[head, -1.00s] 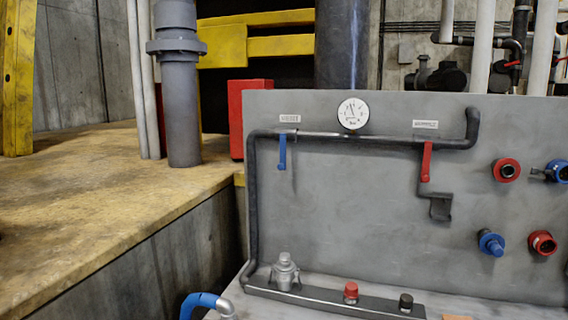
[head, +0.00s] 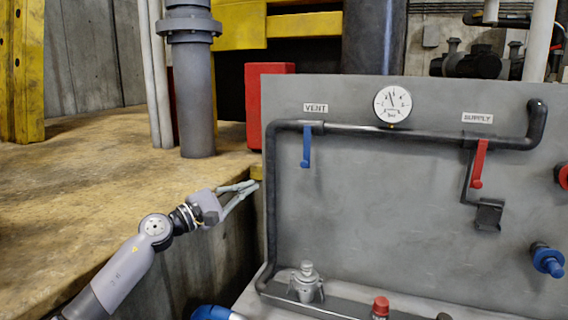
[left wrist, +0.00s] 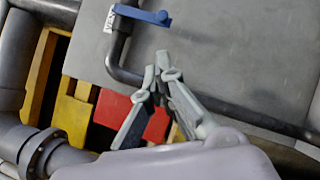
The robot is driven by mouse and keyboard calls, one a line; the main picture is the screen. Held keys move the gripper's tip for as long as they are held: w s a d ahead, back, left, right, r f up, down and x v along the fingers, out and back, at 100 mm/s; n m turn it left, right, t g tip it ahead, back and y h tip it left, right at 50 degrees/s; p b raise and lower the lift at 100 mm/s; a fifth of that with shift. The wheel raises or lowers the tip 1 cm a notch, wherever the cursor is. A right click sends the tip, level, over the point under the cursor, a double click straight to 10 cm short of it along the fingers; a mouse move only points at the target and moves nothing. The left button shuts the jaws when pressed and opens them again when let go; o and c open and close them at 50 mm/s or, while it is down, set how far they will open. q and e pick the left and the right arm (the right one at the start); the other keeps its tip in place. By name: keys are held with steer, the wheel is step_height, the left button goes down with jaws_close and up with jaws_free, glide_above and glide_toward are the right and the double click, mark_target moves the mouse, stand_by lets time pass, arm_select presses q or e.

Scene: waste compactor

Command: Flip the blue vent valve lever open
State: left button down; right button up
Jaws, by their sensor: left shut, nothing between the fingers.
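The blue vent valve lever (head: 306,147) hangs straight down from the dark pipe, under the VENT label (head: 316,108), on the left part of the grey panel (head: 385,210). It also shows at the top of the left wrist view (left wrist: 143,15), ahead of the fingers. My left gripper (head: 254,186) is shut and empty, left of and below the lever, near the panel's left edge. It is apart from the lever. In the left wrist view its fingers (left wrist: 163,62) converge in front of the panel and pipe. My right gripper is not in view.
A red lever (head: 478,163) hangs under the SUPPLY label (head: 477,118). A round gauge (head: 393,104) sits between the labels. A red block (head: 269,98) stands behind the panel's left edge. A yellowish ledge (head: 90,200) fills the left, with a grey post (head: 193,90) on it.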

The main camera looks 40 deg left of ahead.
arm_select(q)
steer(key=a+r+m, duration=0.1)
steer(key=m, duration=0.1)
steer(key=a+r+m+g, duration=0.1)
steer(key=m, duration=0.1)
steer(key=shift+w+a, duration=0.1)
steer(key=shift+a, duration=0.3)
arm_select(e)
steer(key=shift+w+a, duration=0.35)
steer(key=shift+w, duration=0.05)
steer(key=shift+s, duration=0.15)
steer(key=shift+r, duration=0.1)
arm_select(q)
steer(key=p, duration=0.7)
glide_toward(306, 148)
steer(key=w+a+f, duration=0.3)
steer(key=a, duration=0.1)
steer(key=d, duration=0.1)
steer(key=w+d+p, duration=0.1)
steer(key=d+p, duration=0.1)
steer(key=shift+w+d, duration=0.3)
steer(key=shift+w, duration=0.1)
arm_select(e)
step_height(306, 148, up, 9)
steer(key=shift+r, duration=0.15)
